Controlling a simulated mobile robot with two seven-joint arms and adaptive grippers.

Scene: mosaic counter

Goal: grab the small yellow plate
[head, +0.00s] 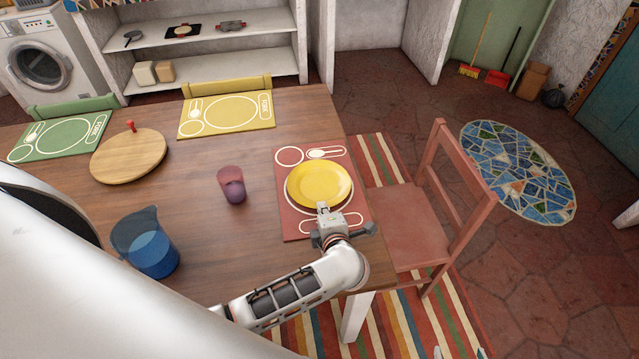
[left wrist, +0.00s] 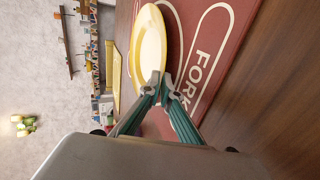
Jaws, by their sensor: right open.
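The small yellow plate (head: 319,185) is over the red placemat (head: 291,222) at the table's right end. My left gripper (head: 323,209) is at the plate's near rim. In the left wrist view, the left gripper's fingertips (left wrist: 161,88) are close together with the rim of the yellow plate (left wrist: 150,48) between them, one finger on each face. It looks shut on the rim. I cannot tell whether the plate is clear of the mat. My right gripper is not in view.
A purple cup (head: 232,185) stands left of the red mat, and a blue pitcher (head: 149,243) is nearer. A round wooden board (head: 129,157) lies farther left. A yellow mat (head: 227,115) lies at the back. A red chair (head: 420,215) stands close at the right edge.

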